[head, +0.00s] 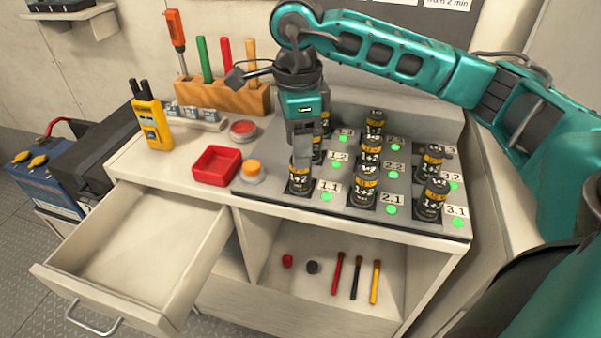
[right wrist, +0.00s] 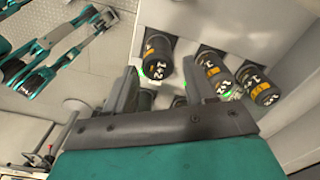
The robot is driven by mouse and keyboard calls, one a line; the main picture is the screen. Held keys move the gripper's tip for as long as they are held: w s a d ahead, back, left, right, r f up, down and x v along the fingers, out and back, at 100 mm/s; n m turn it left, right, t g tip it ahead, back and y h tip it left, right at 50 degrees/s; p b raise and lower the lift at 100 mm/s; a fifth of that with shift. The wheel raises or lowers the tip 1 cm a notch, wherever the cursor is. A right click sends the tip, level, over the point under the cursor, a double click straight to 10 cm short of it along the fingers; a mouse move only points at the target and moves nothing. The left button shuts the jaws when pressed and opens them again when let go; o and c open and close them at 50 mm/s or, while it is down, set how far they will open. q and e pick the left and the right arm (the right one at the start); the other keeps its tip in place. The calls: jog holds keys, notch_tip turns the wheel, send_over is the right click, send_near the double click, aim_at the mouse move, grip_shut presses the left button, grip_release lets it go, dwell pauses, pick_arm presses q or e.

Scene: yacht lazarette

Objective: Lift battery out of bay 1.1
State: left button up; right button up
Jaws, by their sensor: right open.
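The battery in bay 1.1 (head: 299,178) is black with a gold band and a "1+2" mark. It stands upright in the front left bay of the grey rack, left of the 1.1 label (head: 330,187). My right gripper (head: 304,142) points down right over this battery, with its fingers open at the battery's top. The right wrist view shows the two fingers apart (right wrist: 157,88) and a battery (right wrist: 158,58) showing between them; I cannot tell which bay that one is in. Whether the fingers touch the battery is hidden. My left gripper is not in view.
Several similar batteries stand close by, including one at bay 2.1 (head: 363,190) and one at 3.1 (head: 431,198). Green lights mark the bays. An orange-topped button (head: 252,170) and a red tray (head: 216,165) are to the left. An open, empty drawer (head: 140,250) juts out below.

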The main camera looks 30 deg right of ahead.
aim_at(299, 173)
jog(key=shift+s+f, duration=0.15)
jog(key=shift+f, duration=3.35)
jog(key=shift+c, duration=0.5)
jog(key=c, duration=0.9)
jog(key=shift+o, duration=0.2)
jog(key=shift+r, duration=0.1)
